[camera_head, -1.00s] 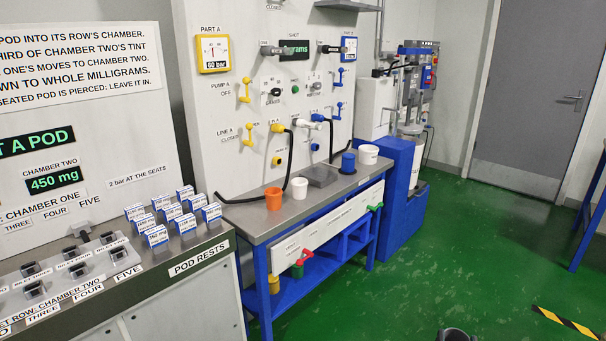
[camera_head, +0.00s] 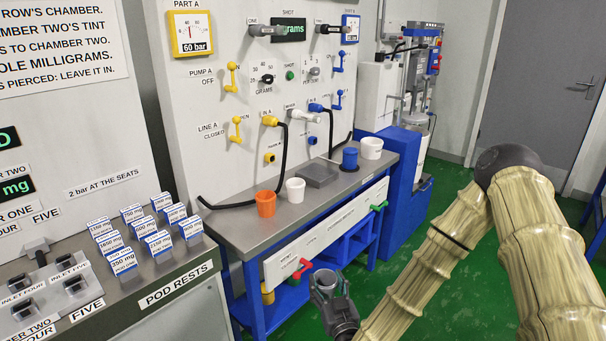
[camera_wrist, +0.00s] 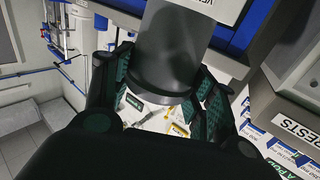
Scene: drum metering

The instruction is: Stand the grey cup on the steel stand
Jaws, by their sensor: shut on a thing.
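The grey cup (camera_head: 323,281) is in my gripper (camera_head: 340,305), low in front of the bench in the head view. In the wrist view the dark grey cup (camera_wrist: 172,50) sits between the two green-padded fingers of my gripper (camera_wrist: 166,95), which is shut on it. The cup is apart from the bench, and its open mouth faces up in the head view. The steel stand (camera_head: 317,174), a low grey block with a bare top, is on the bench below the hose fittings.
On the steel bench (camera_head: 240,228) an orange cup (camera_head: 266,203) and a white cup (camera_head: 296,190) stand left of the stand. A blue cup (camera_head: 349,158) and another white cup (camera_head: 372,148) stand right. Black hoses (camera_head: 284,150) hang behind. Red (camera_head: 300,268) and green (camera_head: 379,206) handles stick out in front.

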